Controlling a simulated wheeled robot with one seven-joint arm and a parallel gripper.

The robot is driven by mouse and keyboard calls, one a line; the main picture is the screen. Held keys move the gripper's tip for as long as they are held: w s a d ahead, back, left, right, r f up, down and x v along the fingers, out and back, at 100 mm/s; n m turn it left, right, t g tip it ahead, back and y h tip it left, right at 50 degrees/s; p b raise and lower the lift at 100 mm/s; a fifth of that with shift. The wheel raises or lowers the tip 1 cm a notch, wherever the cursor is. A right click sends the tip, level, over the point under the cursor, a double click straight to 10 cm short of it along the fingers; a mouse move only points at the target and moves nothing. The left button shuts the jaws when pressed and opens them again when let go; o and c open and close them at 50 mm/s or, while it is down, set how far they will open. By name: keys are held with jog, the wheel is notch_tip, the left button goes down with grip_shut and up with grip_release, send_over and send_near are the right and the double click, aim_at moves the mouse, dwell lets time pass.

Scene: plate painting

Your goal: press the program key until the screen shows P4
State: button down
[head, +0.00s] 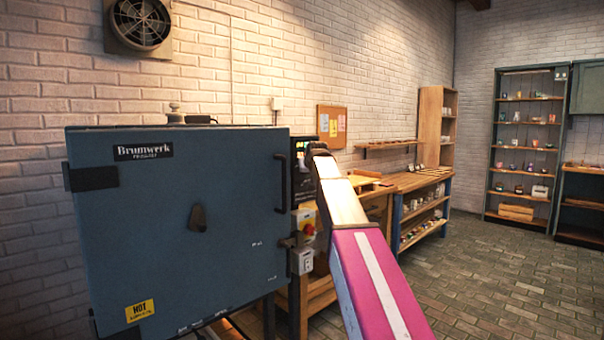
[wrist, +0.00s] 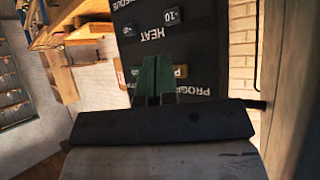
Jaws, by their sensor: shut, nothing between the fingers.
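The blue kiln (head: 150,220) stands at the left in the head view, its door shut. Its dark control panel (head: 298,180) is on the right side, partly hidden by my arm. A small strip of the lit screen (head: 303,148) shows green and yellow, too small to read. In the wrist view the panel (wrist: 205,45) appears upside down, with the words HEAT and PROGRAM and several keys. My gripper (wrist: 156,76) is shut and empty, its green fingers in front of the panel beside a tan key (wrist: 181,71). I cannot tell whether the fingertips touch the panel.
A red stop button on a yellow box (head: 306,222) sits below the panel. A wooden workbench (head: 415,182) runs along the brick wall to the right. Shelves (head: 526,145) stand at the back. The paved floor (head: 490,275) at the right is clear.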

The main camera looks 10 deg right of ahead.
jog(key=s+d, duration=0.1)
jog(key=s, duration=0.1)
jog(key=s+d, duration=0.2)
dwell(0.7)
dwell(0.4)
jog(key=s+f+g, duration=0.2)
jog(key=s+f, duration=0.2)
jog(key=f, duration=0.7)
jog(key=s+f+g, duration=0.1)
jog(key=s+f, duration=0.3)
jog(key=f, duration=0.6)
jog(key=s+f+g, duration=0.2)
jog(key=s+f, duration=0.2)
jog(key=f, duration=0.7)
jog(key=s+f+m+g+h, duration=0.1)
jog(key=s+f+g, duration=0.4)
jog(key=s+f, duration=1.7)
jog(key=shift+s+a+f+g, duration=0.4)
jog(key=shift+s, duration=0.2)
